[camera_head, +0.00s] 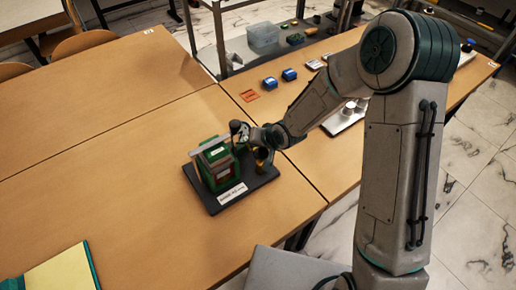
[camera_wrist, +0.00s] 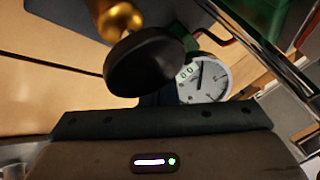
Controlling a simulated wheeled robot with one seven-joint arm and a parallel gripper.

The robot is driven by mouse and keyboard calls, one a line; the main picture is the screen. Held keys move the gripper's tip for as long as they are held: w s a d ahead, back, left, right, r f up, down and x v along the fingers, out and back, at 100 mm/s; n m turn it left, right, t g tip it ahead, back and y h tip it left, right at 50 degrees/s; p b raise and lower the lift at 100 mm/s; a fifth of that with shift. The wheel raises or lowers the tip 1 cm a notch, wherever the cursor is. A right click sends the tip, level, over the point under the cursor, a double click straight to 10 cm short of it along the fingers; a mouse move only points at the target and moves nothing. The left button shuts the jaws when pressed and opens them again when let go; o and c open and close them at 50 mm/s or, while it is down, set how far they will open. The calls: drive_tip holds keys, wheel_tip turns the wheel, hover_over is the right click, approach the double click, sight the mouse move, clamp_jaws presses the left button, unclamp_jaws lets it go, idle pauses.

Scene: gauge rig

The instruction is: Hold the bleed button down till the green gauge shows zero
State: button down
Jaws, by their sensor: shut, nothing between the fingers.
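The gauge rig (camera_head: 214,165) is a green block on a black base plate (camera_head: 213,204) with a white label, standing on the wooden table. My gripper (camera_head: 248,138) is at the rig's right side, shut and empty; its fingertips are hard to make out. In the wrist view, a round black knob or button on a brass stem (camera_wrist: 143,62) is close in front of my gripper. I cannot tell whether they touch. A white dial gauge (camera_wrist: 206,82) is behind it, its needle pointing roughly up. Its reading and colour are unclear.
A clear bin (camera_head: 263,37) stands on a shelf at the back. The left of the table is clear, apart from a yellow folder (camera_head: 60,272) at the front.

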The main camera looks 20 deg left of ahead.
wheel_tip(320, 180, up, 5)
drive_tip(key=p, duration=0.4)
idle(0.6)
